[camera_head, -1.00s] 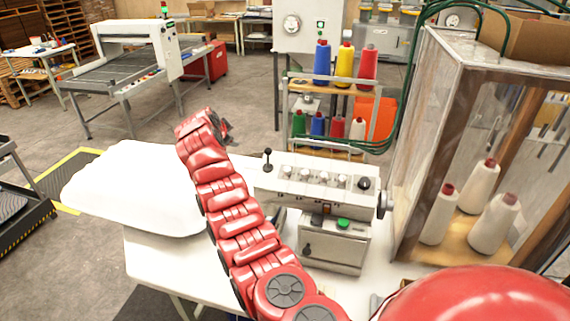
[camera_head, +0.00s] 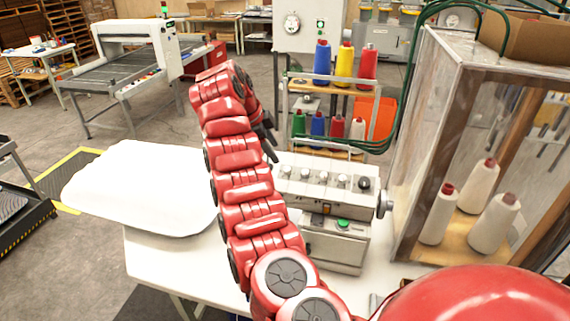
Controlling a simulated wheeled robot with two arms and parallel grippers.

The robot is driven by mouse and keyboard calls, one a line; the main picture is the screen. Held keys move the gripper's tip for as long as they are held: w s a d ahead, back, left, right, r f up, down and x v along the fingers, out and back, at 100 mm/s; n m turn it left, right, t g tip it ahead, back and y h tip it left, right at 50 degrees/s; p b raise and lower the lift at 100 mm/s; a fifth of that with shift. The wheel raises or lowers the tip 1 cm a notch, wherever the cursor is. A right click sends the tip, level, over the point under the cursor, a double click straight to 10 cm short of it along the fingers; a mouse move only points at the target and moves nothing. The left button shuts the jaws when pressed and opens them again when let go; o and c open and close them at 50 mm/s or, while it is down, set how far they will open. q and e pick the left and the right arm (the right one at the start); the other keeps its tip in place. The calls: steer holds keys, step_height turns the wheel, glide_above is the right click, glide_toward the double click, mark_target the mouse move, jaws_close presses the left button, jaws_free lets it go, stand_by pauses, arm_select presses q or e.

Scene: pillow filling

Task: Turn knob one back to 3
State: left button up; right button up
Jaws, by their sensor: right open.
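A grey-white control machine (camera_head: 330,205) stands on the white table. A row of several small silver knobs (camera_head: 323,178) runs along its top, with a black knob (camera_head: 364,184) at the right end. The leftmost visible knob (camera_head: 286,171) is close to my right gripper. The knob markings are too small to read, so I cannot tell any setting. My right gripper (camera_head: 270,142) is open and empty, its dark fingers over the machine's back left corner. My red right arm hides the machine's left end and its black-balled lever. My left gripper is out of view.
A white pillow (camera_head: 140,190) lies on the table's left part. A clear-walled cabinet (camera_head: 420,130) with white thread cones stands close on the right. Behind the machine is a rack (camera_head: 335,87) with coloured thread spools. A green button (camera_head: 343,223) sits on the machine's front.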

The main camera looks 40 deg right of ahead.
mark_target(287, 168)
steer(key=p+x, duration=0.4)
steer(key=x, duration=0.4)
steer(key=shift+d+f, duration=0.2)
steer(key=shift+d, duration=0.05)
steer(key=shift+d+f, duration=0.1)
steer(key=shift+f, duration=0.35)
steer(key=shift+w, duration=0.1)
steer(key=shift+c, duration=0.3)
jaws_close()
